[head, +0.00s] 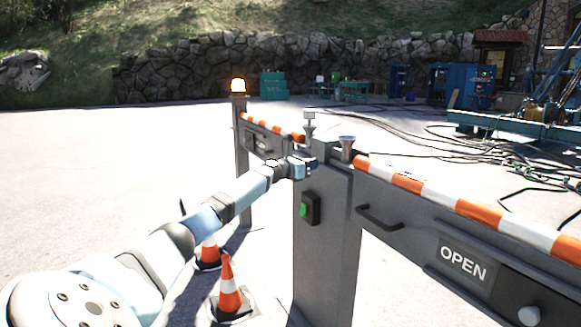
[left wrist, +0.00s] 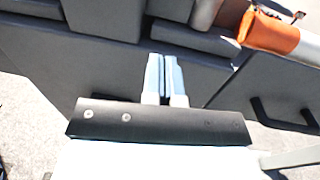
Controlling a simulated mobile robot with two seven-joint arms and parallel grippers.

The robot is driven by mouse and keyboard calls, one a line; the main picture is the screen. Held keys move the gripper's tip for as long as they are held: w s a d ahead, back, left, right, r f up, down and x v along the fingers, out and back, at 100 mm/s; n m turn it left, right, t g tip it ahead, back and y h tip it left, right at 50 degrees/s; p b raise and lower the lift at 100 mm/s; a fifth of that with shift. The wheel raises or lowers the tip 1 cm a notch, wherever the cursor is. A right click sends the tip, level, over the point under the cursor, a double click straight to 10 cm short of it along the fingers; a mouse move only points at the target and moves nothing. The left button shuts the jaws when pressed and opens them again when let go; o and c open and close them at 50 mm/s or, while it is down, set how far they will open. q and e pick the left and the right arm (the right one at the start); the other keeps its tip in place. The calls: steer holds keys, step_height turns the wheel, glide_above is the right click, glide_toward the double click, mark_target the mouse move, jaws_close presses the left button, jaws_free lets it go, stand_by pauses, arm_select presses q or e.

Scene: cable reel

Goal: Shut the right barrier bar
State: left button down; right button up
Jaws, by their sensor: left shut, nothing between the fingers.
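The right barrier bar (head: 420,231) is a grey beam with an orange and white striped top and an "OPEN" label. It runs from the grey centre post (head: 325,245) to the lower right. A dark handle (head: 378,218) sits on its face near the post; the handle also shows in the left wrist view (left wrist: 282,118). My left gripper (head: 308,166) is at the upper part of the post, left of the bar. In the left wrist view its fingers (left wrist: 164,75) are shut together with nothing between them, in front of grey surfaces. I cannot tell whether they touch. My right gripper is out of view.
A box with a green button (head: 304,210) is on the centre post. Traffic cones (head: 230,290) stand beside it. Cables lie on the ground at the back right.

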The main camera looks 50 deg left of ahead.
arm_select(q)
steer(key=s+a, duration=0.1)
steer(key=s, duration=0.6)
steer(key=shift+p, duration=0.4)
steer(key=shift+s+a+f, duration=0.1)
